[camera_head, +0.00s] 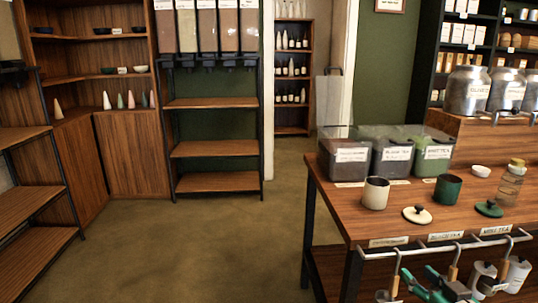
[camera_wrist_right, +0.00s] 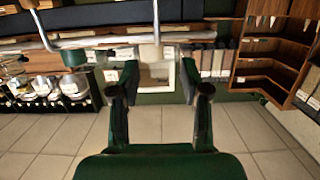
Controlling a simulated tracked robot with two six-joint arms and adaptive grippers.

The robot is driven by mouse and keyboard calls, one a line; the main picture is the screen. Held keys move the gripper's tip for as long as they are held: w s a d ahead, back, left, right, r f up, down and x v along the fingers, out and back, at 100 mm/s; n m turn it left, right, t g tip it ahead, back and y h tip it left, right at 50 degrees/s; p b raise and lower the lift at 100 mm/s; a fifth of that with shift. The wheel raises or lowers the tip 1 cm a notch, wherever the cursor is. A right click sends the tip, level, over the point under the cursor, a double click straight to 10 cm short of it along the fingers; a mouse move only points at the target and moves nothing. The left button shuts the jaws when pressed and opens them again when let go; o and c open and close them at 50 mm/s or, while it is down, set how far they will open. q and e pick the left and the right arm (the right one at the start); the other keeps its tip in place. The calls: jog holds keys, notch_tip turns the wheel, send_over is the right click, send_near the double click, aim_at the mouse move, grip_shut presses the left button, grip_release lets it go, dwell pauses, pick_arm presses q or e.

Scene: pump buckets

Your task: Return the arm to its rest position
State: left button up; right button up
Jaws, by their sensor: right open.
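My right gripper (camera_head: 428,282) shows at the bottom of the head view, green and dark, low in front of the tea table's front rail. In the right wrist view my right gripper (camera_wrist_right: 160,85) has its two dark-tipped fingers well apart, with nothing between them. My left gripper is in neither view. The rest of my right arm is hidden below the head view's edge.
The wooden table (camera_head: 345,222) bears tea bins (camera_head: 391,160), a beige canister (camera_head: 375,194), a green canister (camera_head: 447,189), and lids. Scoops hang from its front rail (camera_head: 470,244), close around my right gripper. The floor (camera_head: 220,245) left of the table is clear.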

jog(key=s+a+f+g+y, duration=0.1)
jog(key=s+a+f+g, duration=0.15)
jog(key=a+f, duration=0.65)
jog(key=s+a+f+g+y, duration=0.2)
jog(key=a+f+g, duration=0.15)
jog(key=f, duration=1.25)
jog(key=s+a+f+m+g, duration=0.1)
jog(key=s+a+f+g, duration=0.25)
jog(key=s+f, duration=0.5)
jog(key=s+a+f+m+g, duration=0.1)
jog(key=s+a+f+g, duration=0.2)
jog(key=s+f+g, duration=0.5)
jog(key=s+r+m+t+p, duration=0.1)
jog(key=s+r+t+p, duration=0.1)
jog(key=r+p, duration=2.2)
jog(key=shift+s+a+r, duration=0.25)
jog(key=shift+s+r, duration=0.25)
jog(key=shift+r, duration=0.35)
jog(key=shift+t, duration=0.25)
jog(key=shift+c, duration=0.3)
